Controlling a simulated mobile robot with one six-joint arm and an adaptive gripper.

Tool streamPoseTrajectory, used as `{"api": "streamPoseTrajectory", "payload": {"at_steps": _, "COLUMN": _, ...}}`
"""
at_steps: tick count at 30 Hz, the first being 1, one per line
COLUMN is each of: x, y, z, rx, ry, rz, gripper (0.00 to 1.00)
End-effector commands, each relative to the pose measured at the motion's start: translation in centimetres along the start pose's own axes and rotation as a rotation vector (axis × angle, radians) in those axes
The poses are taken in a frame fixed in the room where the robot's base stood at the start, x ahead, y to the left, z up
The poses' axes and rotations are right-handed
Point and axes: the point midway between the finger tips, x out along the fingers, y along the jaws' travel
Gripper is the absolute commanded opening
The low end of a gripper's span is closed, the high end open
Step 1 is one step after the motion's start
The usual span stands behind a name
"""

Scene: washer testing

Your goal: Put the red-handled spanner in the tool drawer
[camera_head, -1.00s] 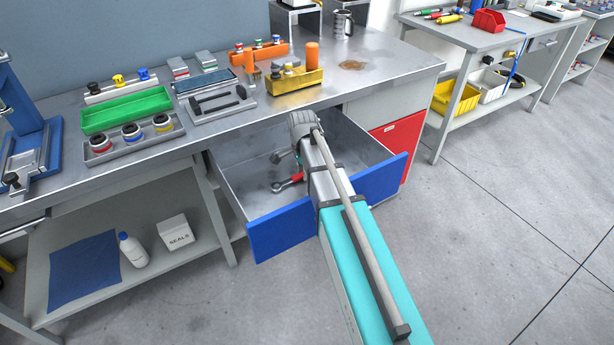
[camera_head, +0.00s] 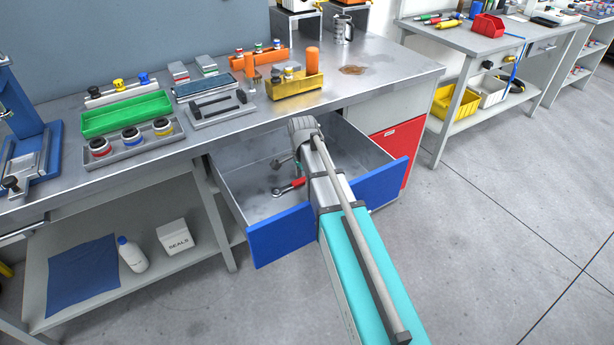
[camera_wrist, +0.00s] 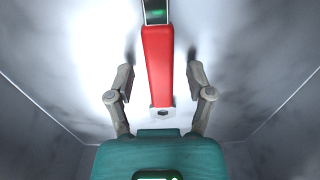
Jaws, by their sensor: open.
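The red-handled spanner (camera_head: 290,187) lies in the open blue-fronted tool drawer (camera_head: 283,235). In the wrist view its red handle (camera_wrist: 158,65) runs up the middle of the picture, with a dark metal part with a green band at the top edge. My gripper (camera_wrist: 160,78) is open, with one finger on each side of the handle and a gap on both sides. In the head view my arm hides most of the gripper and part of the drawer's inside.
The bench top (camera_head: 375,85) above the drawer holds a green tray (camera_head: 125,110), a grey tray of capped parts (camera_head: 133,142) and a yellow block (camera_head: 295,85). A lower shelf holds a white bottle (camera_head: 132,254) and a seals box (camera_head: 178,237). The floor at right is clear.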

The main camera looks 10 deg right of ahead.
Motion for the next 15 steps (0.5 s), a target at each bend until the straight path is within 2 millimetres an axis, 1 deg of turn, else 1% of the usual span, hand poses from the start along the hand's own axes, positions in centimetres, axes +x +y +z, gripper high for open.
{"api": "streamPoseTrajectory", "payload": {"at_steps": 8, "x": -0.3, "y": 0.0, "z": 0.0, "rx": 0.0, "ry": 0.0, "rz": 0.0, "gripper": 0.68}}
{"api": "streamPoseTrajectory", "payload": {"at_steps": 15, "x": -1.6, "y": 0.0, "z": 0.0, "rx": 0.0, "ry": 0.0, "rz": 0.0, "gripper": 0.68}}
